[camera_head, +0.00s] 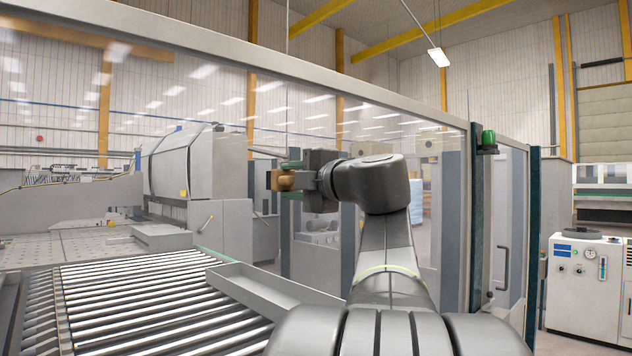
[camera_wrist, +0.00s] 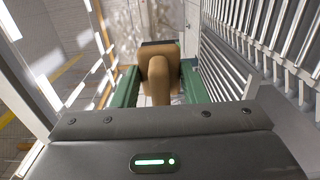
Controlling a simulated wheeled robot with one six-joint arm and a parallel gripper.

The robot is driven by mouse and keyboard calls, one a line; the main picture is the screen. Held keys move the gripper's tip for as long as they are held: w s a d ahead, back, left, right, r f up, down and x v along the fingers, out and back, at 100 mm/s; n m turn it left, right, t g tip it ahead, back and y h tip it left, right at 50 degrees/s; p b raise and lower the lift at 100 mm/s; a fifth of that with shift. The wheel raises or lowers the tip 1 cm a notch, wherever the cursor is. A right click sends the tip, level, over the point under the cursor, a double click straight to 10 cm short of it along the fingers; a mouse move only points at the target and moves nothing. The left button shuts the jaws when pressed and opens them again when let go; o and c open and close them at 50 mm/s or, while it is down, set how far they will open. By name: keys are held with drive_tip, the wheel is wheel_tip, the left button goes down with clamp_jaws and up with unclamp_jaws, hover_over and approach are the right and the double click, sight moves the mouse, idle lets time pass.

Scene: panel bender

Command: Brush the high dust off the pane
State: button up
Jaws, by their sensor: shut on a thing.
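The pane (camera_head: 225,90) is a large clear sheet in a pale frame, running across the head view with rows of light reflections. My gripper (camera_head: 287,180) is in front of it, raised above the rollers. Its green fingers are shut on a wooden brush (camera_head: 283,181). In the wrist view, my gripper (camera_wrist: 160,88) has one green finger on each side of the brush (camera_wrist: 160,72), which has a dark band at its far end. Whitish blotches, possibly dust, show beyond the brush. I cannot tell whether the brush touches the pane. The bristles are not clearly visible.
A roller conveyor (camera_head: 135,305) fills the lower left, with a grey raised edge (camera_head: 270,292) along its right side. A large grey machine (camera_head: 195,165) stands behind the pane. A dark post with a green lamp (camera_head: 488,140) and a white cabinet (camera_head: 583,290) are at right.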

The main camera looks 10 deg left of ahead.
drive_tip(key=shift+w+a, duration=0.2)
drive_tip(key=shift+a, duration=0.1)
drive_tip(key=shift+d, duration=0.1)
drive_tip(key=w+d, duration=0.4)
drive_tip(key=w, duration=0.1)
drive_tip(key=shift+w+d, duration=0.15)
drive_tip(key=shift+w, duration=0.25)
idle(0.4)
